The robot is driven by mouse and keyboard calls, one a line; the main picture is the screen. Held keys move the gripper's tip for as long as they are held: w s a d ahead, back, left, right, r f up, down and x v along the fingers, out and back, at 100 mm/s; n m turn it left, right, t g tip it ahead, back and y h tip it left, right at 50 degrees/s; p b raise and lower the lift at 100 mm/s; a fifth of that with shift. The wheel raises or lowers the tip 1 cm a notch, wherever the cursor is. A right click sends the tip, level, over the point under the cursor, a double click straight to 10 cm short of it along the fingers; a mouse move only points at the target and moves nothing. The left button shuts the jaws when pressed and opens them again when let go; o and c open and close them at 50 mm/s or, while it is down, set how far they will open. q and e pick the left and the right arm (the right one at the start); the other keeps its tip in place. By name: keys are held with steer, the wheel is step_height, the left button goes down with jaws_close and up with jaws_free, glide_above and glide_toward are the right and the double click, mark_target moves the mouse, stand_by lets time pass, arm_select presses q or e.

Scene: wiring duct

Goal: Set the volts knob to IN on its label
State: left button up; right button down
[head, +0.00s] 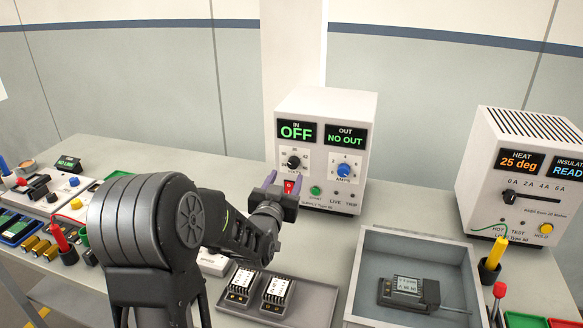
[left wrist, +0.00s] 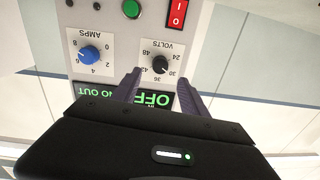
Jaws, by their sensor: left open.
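The supply box (head: 325,108) stands at the back of the bench. Its black volts knob (head: 293,162) sits on a white dial label below the IN display (head: 297,131), which reads OFF. My left gripper (head: 281,183) is open in front of the box, just below the knob in the head view. In the left wrist view, upside down, the volts knob (left wrist: 160,64) lies between and just beyond the two fingertips of my left gripper (left wrist: 157,74). I see no clear contact. Numbers around the dial show; I cannot read an IN mark or the pointer surely. My right gripper is not in view.
The blue amps knob (head: 344,170) is beside the volts dial, with the red rocker switch (head: 289,187) and green button (head: 315,190) below. A grey tray (head: 318,308) with two modules and an open grey box (head: 374,242) stand in front.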

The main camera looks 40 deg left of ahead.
mark_target(293, 164)
arm_select(q)
steer(key=p+x, duration=0.1)
steer(key=x, duration=0.6)
steer(key=shift+s, duration=0.1)
steer(key=shift+c, duration=0.2)
steer(key=shift+d, duration=0.1)
jaws_close()
